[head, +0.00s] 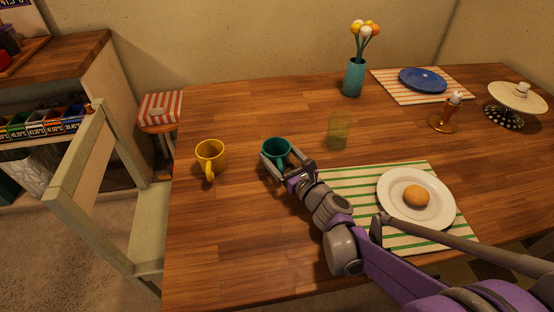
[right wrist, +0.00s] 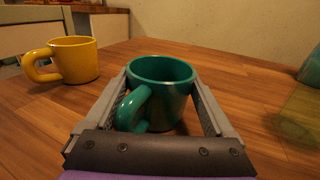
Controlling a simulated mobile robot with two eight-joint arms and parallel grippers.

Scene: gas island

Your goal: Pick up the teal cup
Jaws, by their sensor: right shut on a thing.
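The teal cup (head: 276,149) stands upright on the wooden table (head: 240,245), left of the table's middle. My right gripper (head: 275,158) reaches it from the front right and is shut on the cup. In the right wrist view, the teal cup (right wrist: 161,80) sits between the two fingers, one along each side, with its handle facing the wrist. I cannot tell whether the cup is clear of the table. My left gripper does not show.
A yellow mug (head: 210,157) stands left of the teal cup. A translucent yellow-green glass (head: 339,130) stands to its right. A white plate (head: 392,205) with a bun lies on a striped mat (head: 345,182). A teal vase (head: 353,79) stands behind. Table in front left is clear.

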